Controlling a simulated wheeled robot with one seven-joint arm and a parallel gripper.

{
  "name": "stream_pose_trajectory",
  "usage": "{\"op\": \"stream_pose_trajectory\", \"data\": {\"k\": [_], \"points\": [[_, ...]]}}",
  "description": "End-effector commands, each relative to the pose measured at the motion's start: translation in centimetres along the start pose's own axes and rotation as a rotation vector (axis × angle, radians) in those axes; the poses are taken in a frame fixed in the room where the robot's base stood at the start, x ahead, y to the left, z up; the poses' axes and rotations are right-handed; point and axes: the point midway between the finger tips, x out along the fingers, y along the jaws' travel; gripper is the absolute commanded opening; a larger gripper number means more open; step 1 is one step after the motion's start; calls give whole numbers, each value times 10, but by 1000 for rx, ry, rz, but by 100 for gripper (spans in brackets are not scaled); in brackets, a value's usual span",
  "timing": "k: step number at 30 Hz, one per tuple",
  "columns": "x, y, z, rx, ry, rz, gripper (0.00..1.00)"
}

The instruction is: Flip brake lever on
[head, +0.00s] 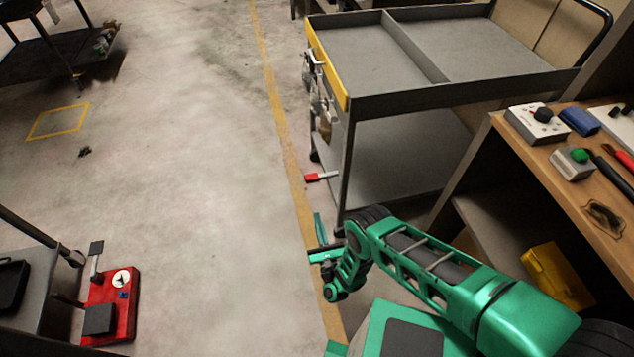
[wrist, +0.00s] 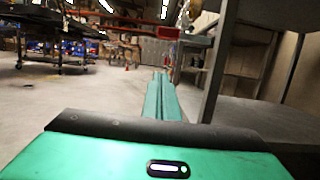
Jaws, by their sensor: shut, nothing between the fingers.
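The brake lever (head: 321,176), a flat bar with a red end, sticks out low from the left side of a grey two-tier kart (head: 348,150). In the wrist view the lever's red end (wrist: 168,32) appears just above and beyond the fingertips. My green gripper (head: 319,220) is low beside the kart's near leg, short of the lever, with a visible gap. In the wrist view its fingers (wrist: 161,78) are together, point forward and hold nothing. Whether the lever is on or off cannot be told.
A wooden bench (head: 545,160) with small control boxes stands at the right, a yellow bin (head: 556,277) under it. A red box (head: 122,300) with a pedal lies at the lower left. A dark cart (head: 45,58) is at the far left. The floor left of the yellow line is mostly clear.

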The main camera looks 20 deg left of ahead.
Motion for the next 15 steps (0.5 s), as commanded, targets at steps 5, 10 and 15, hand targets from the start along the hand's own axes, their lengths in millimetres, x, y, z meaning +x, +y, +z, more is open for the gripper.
{"op": "stream_pose_trajectory", "data": {"k": [5,10,15], "points": [[0,-3,0,-1,0,-4,0],[2,-4,0,-2,-1,-6,0],[17,-5,0,-1,-2,-8,0]]}}
